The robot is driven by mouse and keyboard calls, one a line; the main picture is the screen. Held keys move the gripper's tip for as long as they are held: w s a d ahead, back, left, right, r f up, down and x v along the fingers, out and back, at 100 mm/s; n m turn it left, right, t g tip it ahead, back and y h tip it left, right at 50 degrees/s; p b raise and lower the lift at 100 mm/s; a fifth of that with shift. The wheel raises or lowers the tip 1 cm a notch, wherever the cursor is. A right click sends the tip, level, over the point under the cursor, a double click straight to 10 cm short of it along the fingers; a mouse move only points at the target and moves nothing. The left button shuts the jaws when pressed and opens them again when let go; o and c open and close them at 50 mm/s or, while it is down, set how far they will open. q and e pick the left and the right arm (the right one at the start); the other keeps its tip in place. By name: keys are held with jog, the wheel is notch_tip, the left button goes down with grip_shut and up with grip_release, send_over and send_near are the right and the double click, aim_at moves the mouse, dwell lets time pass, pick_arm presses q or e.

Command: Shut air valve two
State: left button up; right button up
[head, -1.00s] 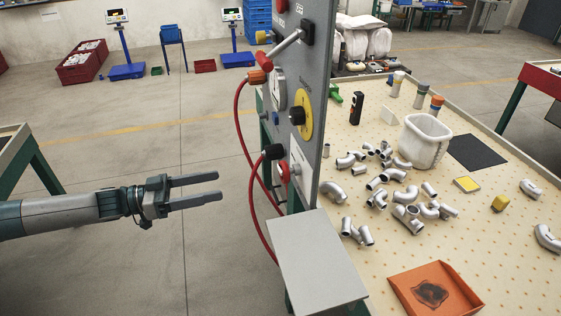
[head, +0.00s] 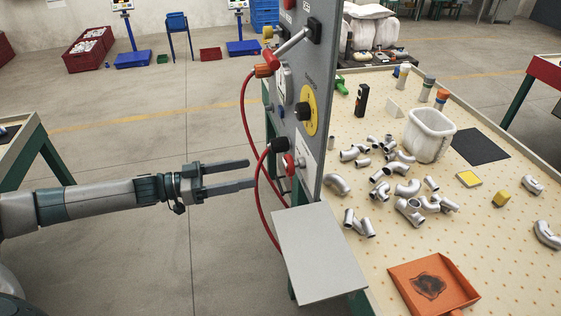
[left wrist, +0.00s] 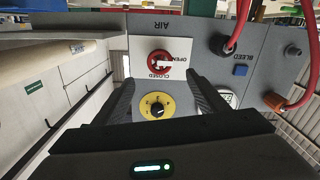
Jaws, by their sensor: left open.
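A grey upright panel (head: 322,110) carries the valves and gauges, at the middle of the head view. A red valve handle on a white plate (head: 304,158) sits low on its face, partly edge-on. In the left wrist view the red handle (left wrist: 160,62) shows upside down, with OPEN and CLOSED labels and AIR printed beside it. I cannot read a valve number. My left gripper (head: 251,173) is open and empty, left of the panel and apart from the handle. In the left wrist view its fingers (left wrist: 160,82) flank the handle's direction. My right gripper is not in view.
A yellow dial (head: 310,112) is above the valve. Red hoses (head: 247,120) loop in front of the panel's left side. A grey shelf (head: 318,255) juts out below. The pegboard table (head: 380,235) at right holds metal pipe pieces, a white bin (head: 430,135) and an orange tray (head: 435,285).

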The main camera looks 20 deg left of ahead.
aim_at(286, 165)
pick_arm(q)
jog(key=p+x, duration=0.4)
jog(key=x, duration=0.6)
jog(key=shift+w+d, duration=0.25)
jog(key=shift+d, duration=0.05)
jog(key=c, duration=1)
